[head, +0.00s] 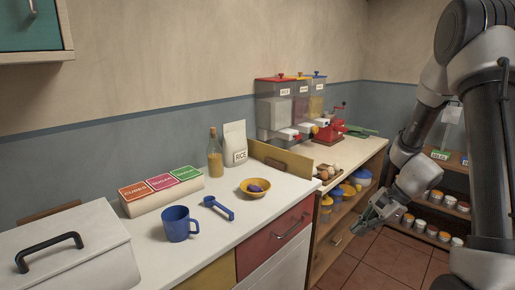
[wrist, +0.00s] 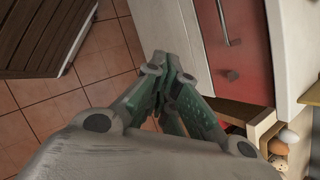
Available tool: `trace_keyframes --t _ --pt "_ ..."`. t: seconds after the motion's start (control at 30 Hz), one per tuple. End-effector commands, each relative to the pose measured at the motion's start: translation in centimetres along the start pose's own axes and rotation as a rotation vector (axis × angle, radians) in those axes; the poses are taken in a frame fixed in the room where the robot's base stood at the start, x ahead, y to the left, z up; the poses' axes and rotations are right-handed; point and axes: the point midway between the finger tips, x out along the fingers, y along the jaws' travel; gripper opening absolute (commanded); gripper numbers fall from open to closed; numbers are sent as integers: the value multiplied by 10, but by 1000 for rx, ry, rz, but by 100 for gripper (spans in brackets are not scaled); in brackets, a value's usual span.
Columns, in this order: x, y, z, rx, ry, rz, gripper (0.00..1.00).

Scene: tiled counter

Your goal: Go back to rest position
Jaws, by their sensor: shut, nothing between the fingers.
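My gripper (head: 366,224) hangs at the right in the head view, over the floor in front of the lower shelf unit. It is shut and empty, apart from any object. In the wrist view my gripper (wrist: 174,75) points down toward the tiled floor beside the red drawer, with its green-grey fingers together. My arm rises at the right side of the head view and hides part of the shelves behind it.
The white counter (head: 223,222) holds a blue mug (head: 178,224), a blue scoop (head: 219,208), a yellow bowl (head: 252,192) with a purple item, and a lidded white box (head: 70,255). Dispensers (head: 290,108) stand at the back. Red tiled floor (head: 385,262) is open below my gripper.

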Motion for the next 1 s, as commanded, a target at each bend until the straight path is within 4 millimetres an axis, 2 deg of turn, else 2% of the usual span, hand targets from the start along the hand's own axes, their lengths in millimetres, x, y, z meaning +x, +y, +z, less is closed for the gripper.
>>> trace_keyframes --t 0.1,0.3,0.5,0.6,0.77,1.0 --pt "-39 28 27 -252 33 93 0" --pt "-112 81 67 -697 127 274 0" --pt "-177 125 96 -1042 274 416 0" --pt "-202 142 108 -1162 369 452 0" --pt "-229 156 128 -1281 512 428 0" --pt "-247 154 152 -1358 613 338 0"
